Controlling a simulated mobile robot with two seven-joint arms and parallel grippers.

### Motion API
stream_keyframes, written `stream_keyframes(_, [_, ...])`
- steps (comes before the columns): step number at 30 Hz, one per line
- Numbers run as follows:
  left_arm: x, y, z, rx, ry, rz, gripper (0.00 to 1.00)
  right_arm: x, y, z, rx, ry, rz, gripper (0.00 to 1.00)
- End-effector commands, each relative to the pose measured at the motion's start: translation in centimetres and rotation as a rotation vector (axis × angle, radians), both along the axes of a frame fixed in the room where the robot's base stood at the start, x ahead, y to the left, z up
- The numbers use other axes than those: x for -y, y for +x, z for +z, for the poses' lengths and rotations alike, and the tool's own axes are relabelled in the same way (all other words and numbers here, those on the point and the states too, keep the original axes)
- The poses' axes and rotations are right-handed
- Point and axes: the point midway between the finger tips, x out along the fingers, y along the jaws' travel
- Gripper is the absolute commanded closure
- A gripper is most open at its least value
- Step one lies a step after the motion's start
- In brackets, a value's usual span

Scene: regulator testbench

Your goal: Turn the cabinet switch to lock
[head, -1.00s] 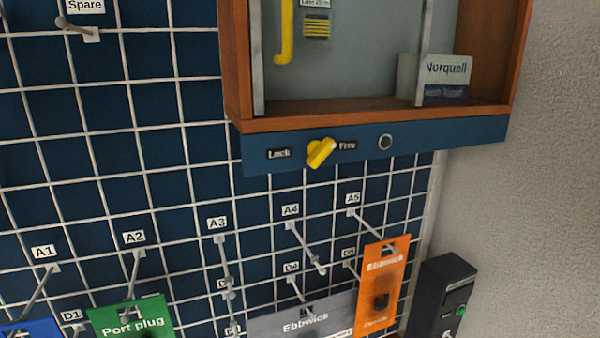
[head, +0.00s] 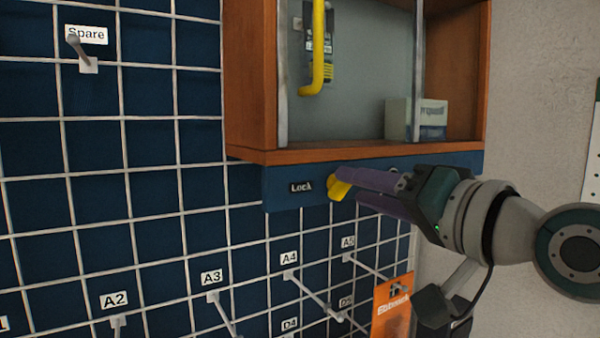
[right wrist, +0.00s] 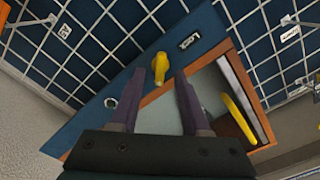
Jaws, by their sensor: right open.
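The yellow cabinet switch (head: 339,189) sits on the blue strip (head: 277,202) under the wooden cabinet, right of the "Lock" label (head: 301,187). In the head view my right gripper (head: 350,180) comes in from the right, its purple fingers at the switch, covering part of it and the "Free" label. In the right wrist view the switch (right wrist: 160,66) lies in line with the gap between the open fingers (right wrist: 159,74), at their tips; I cannot tell whether they touch it. The "Lock" label (right wrist: 189,41) shows there too. My left gripper is not in view.
The wooden cabinet (head: 250,80) above holds a yellow bent handle (head: 318,75) and a small box (head: 433,118). A round fitting (right wrist: 111,102) is on the strip beside a finger. Below are grid hooks and an orange package (head: 391,312).

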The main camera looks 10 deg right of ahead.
Motion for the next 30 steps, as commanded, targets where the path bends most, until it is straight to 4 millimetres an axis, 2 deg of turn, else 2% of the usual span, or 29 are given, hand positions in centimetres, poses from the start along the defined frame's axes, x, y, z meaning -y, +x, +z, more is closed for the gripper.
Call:
stream_keyframes(6, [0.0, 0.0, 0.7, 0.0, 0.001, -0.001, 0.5, -0.6, 1.7, 0.0, 0.0, 0.0, 0.0, 0.54])
stream_keyframes(16, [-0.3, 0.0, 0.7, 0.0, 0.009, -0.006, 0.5, -0.7, 1.9, -0.1, 0.0, -0.001, 0.001, 0.54])
stream_keyframes(28, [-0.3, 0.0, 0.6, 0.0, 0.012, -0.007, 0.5, -0.7, 1.9, -0.1, 0.0, -0.001, 0.001, 0.98])
stream_keyframes(30, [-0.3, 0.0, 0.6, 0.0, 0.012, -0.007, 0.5, -0.7, 1.9, -0.1, -0.001, -0.001, 0.0, 1.0])
